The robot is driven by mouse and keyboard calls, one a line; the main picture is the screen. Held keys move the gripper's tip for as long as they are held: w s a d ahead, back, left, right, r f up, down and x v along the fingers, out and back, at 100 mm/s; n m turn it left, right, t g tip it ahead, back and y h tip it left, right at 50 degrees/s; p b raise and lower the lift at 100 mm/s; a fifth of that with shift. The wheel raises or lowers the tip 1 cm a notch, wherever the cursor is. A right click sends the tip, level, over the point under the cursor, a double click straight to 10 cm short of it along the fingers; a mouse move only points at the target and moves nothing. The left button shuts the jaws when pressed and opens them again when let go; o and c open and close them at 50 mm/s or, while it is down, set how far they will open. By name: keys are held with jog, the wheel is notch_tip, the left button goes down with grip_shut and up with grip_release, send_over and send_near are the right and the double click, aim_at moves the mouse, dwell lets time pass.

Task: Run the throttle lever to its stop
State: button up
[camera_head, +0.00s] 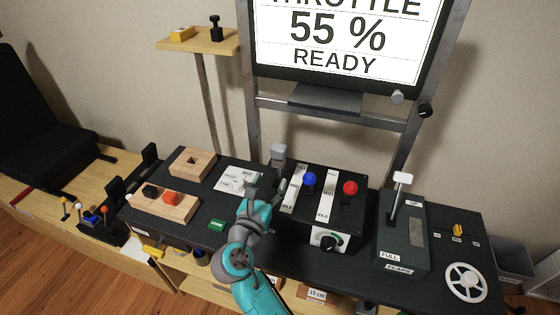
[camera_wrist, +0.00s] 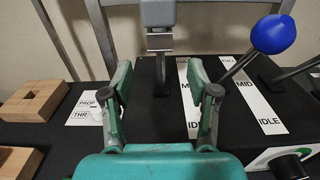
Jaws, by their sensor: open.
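The throttle lever, with a grey block handle (camera_head: 279,151), stands at the left of the black lever box (camera_head: 328,213). In the wrist view its grey handle (camera_wrist: 158,13) rises at the top middle, with the metal stem below it. My gripper (camera_head: 266,183) is open in front of the lever. In the wrist view the two fingers of my gripper (camera_wrist: 160,85) are apart, with the stem showing between and beyond them. I see no contact. The screen (camera_head: 338,40) reads THROTTLE 55 % READY. My arm hides part of the lever's slot.
A blue-knobbed lever (camera_head: 309,179) and a red-knobbed lever (camera_head: 350,188) stand right of the throttle, along white MID/IDLE strips. A black dial (camera_head: 328,243) is on the box front. The flaps unit (camera_head: 402,235) is farther right. Wooden blocks (camera_head: 193,163) and a green button (camera_head: 217,225) lie left.

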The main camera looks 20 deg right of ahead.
aim_at(277, 167)
jog(key=x, duration=0.8)
jog(key=shift+w+d, duration=0.1)
jog(key=shift+c, duration=0.2)
grip_shut()
